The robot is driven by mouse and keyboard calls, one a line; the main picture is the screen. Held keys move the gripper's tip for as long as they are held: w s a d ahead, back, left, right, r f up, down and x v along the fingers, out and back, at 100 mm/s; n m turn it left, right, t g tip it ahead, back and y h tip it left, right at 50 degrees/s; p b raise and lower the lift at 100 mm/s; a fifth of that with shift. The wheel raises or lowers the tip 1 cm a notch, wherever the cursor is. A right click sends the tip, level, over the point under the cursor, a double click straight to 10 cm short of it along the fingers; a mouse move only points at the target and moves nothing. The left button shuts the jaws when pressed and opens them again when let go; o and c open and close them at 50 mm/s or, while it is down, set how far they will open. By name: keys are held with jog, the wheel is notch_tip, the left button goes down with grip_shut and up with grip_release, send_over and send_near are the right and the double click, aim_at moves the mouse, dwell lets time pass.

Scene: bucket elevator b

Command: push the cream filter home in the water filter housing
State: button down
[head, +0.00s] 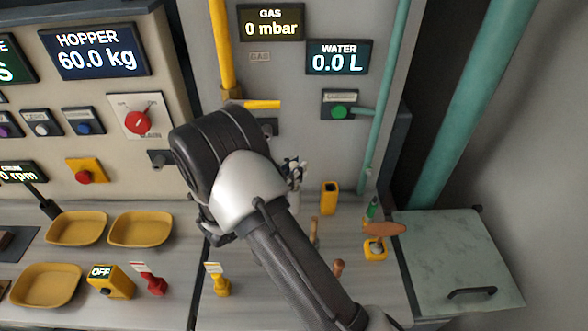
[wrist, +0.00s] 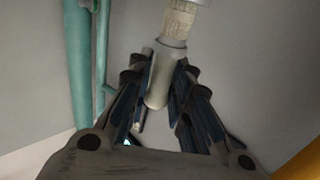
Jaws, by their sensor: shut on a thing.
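The cream filter (wrist: 178,22) is in the wrist view, with a ribbed cream upper part and a smooth pale grey-beige lower sleeve. My gripper (wrist: 162,88) is shut on the sleeve, one finger on each side. The filter's upper end meets a white rim at the top edge of the wrist view, perhaps the water filter housing (wrist: 200,2). How deep the filter sits there cannot be told. In the head view my gripper (head: 294,172) is partly behind my arm, close to the grey panel, and the housing is not clearly visible.
Teal pipes (head: 383,100) run down the panel's right side. A yellow cup (head: 330,198) and a yellow holder (head: 375,250) stand on the counter to the right, near brown-handled tools. Yellow trays (head: 140,229) lie at left. A pale green lidded box (head: 450,262) is at far right.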

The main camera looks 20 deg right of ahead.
jog(key=shift+f+b, duration=1.05)
jog(key=shift+f, duration=0.45)
jog(key=c, duration=1.4)
grip_release()
jog(key=shift+o, duration=0.2)
notch_tip(320, 180, up, 10)
